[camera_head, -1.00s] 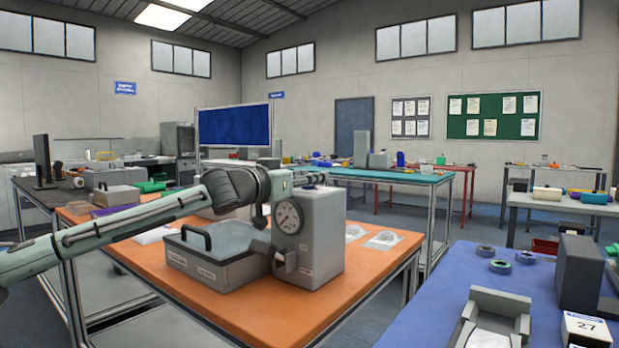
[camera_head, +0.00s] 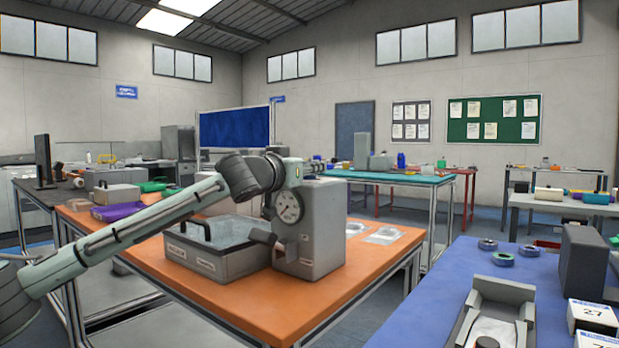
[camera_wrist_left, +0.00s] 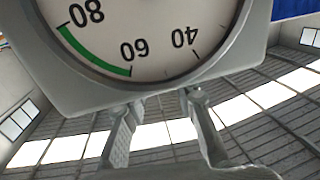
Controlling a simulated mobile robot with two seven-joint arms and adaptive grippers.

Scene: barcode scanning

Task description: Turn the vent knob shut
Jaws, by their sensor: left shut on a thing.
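My left arm reaches in from the left, and my left gripper is at the top of the box, small and largely hidden in the head view. In the left wrist view, the gauge (camera_wrist_left: 150,35) appears upside down. The two fingers of my left gripper (camera_wrist_left: 163,115) stand apart at the box's top edge, and their tips are partly hidden. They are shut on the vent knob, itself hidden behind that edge. My right gripper is not in view.
A grey lidded case (camera_head: 215,250) with a black handle sits directly left of the box. Flat clear packets (camera_head: 384,235) lie to its right. A blue table (camera_head: 425,300) with a grey cradle (camera_head: 497,315) is at lower right. The orange table's front is clear.

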